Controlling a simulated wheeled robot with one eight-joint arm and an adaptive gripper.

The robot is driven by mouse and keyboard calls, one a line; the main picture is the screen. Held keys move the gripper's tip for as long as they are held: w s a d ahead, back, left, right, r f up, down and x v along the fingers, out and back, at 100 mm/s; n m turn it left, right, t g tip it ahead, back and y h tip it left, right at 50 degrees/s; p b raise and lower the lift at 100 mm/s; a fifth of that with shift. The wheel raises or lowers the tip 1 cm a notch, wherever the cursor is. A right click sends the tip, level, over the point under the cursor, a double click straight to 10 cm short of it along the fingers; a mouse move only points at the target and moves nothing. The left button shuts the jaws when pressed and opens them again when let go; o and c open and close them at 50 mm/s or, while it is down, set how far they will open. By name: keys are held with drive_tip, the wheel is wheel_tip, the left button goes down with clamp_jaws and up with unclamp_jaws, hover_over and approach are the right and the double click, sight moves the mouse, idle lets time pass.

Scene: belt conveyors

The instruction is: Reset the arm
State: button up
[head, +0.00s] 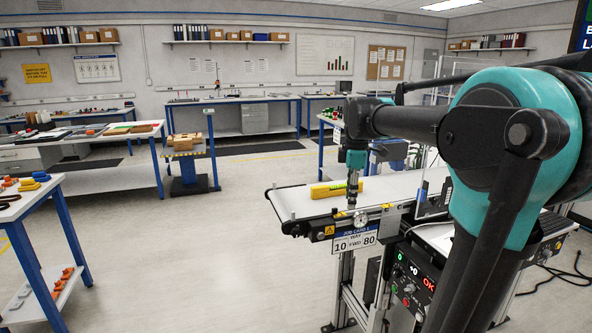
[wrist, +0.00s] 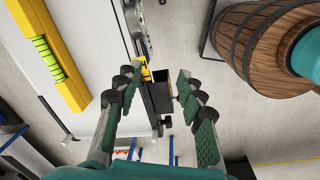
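My arm reaches in from the right of the head view, its wrist hanging down near the conveyor's front edge. My gripper (head: 351,203) points down there and is small in that view. In the wrist view my gripper (wrist: 156,82) has its two green-padded fingers spread wide with nothing held between them. A dark bracket of the conveyor's edge shows beyond the gap. A yellow spirit level (head: 335,189) lies on the white belt (head: 300,202), behind the gripper. It also shows at the upper left of the wrist view (wrist: 52,50), apart from the fingers.
A wooden barrel (wrist: 262,42) fills the upper right of the wrist view. A control box with a red display (head: 412,280) sits below the conveyor. A gauge (head: 361,219) and job card (head: 356,240) are at its edge. Open floor lies to the left.

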drive_tip(key=s+d+f+m+t, duration=0.1)
drive_tip(key=s+f+m, duration=0.7)
drive_tip(key=f, duration=0.4)
drive_tip(key=s+d+f+m+t, duration=0.2)
drive_tip(key=s+f+m, duration=0.6)
drive_tip(key=s+f, duration=0.3)
wheel_tip(320, 180, down, 2)
drive_tip(key=shift+s+f+m, duration=0.25)
drive_tip(key=shift+m, duration=0.15)
